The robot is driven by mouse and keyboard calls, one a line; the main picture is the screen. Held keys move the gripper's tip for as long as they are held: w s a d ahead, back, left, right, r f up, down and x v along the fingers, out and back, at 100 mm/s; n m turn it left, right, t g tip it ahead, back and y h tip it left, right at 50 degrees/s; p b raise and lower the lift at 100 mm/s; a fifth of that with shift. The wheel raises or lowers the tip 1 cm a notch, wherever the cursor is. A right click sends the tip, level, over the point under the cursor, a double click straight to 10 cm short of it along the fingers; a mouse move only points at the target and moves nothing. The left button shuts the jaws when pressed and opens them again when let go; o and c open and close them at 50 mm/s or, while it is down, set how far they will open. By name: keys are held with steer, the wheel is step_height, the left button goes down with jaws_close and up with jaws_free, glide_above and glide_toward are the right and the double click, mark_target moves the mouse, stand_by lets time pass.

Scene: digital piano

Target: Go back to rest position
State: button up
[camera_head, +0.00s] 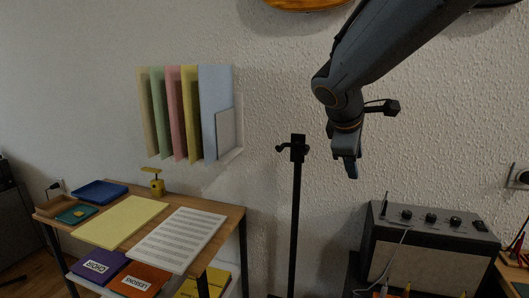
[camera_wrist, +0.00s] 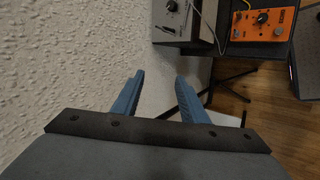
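My gripper (camera_head: 346,165) hangs at the end of my arm in front of the white wall, at the upper right of the head view. In the wrist view, its two blue fingers (camera_wrist: 158,98) stand apart with nothing between them. The gripper is open and empty, touching nothing that I can see. Below and to its right in the head view is a grey amplifier (camera_head: 428,240), well clear of the fingers.
A black stand (camera_head: 295,215) rises left of my gripper. A wooden table (camera_head: 232,222) at left holds a yellow folder (camera_head: 120,220), sheet music (camera_head: 178,238) and trays. Folders (camera_head: 215,110) hang on the wall. An orange pedal (camera_wrist: 262,24) lies beyond the fingers.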

steer(key=s+a+f+m+g+y+p, duration=0.1)
steer(key=s+f+m+g+y, duration=0.1)
steer(key=s+f+m, duration=0.4)
steer(key=s+a+f+m+g+y+p, duration=0.1)
steer(key=s+f+m+g, duration=0.3)
steer(key=s+f, duration=0.9)
steer(key=s+a+m+y, duration=0.1)
steer(key=s+m, duration=0.1)
steer(key=s, duration=0.2)
steer(key=shift+s+m+y, duration=0.25)
steer(key=shift+m+y, duration=0.05)
steer(key=shift+c, duration=1.1)
steer(key=shift+d, duration=0.1)
